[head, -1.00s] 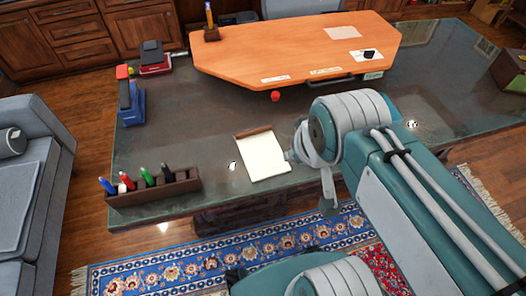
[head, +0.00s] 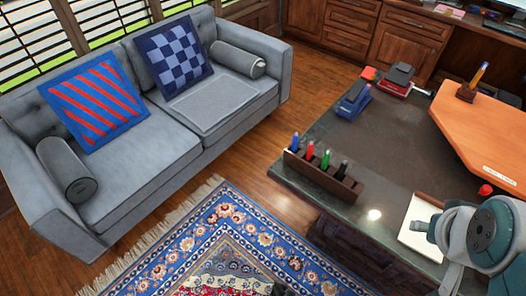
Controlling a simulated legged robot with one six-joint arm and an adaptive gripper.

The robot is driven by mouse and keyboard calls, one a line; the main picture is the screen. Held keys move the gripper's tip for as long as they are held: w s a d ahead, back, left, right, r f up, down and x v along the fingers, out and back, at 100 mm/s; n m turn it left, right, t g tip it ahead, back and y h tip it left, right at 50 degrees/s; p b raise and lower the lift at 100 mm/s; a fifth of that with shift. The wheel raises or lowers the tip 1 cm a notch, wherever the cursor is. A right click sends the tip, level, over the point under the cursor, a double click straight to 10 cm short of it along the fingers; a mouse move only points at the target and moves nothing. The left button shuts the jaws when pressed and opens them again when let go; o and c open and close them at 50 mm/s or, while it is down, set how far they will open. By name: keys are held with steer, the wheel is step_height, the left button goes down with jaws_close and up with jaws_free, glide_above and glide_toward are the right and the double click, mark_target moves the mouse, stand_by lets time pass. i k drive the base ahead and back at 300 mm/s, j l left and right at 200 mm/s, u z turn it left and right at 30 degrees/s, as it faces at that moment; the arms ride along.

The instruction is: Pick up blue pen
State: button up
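A blue pen (head: 295,141) stands upright at the left end of a dark wooden pen holder (head: 321,178). Red, green and black pens stand in the same holder to its right. The holder sits along the near left edge of the dark desk. My arm shows at the lower right of the head view, over the notepad, to the right of the holder. My gripper's fingertips cannot be made out, so whether it is open or shut is unclear.
A notepad (head: 417,236) lies right of the holder. A blue stapler (head: 353,100) and a red and black item (head: 399,78) are farther back on the desk (head: 360,143). A grey sofa (head: 140,175) stands left, with open floor and a rug (head: 215,245) before it.

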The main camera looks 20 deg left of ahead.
mark_target(295, 137)
steer(key=u, duration=0.95)
steer(key=i+j+u, duration=0.1)
steer(key=i, duration=0.3)
steer(key=i+j+u, duration=0.1)
steer(key=i, duration=0.35)
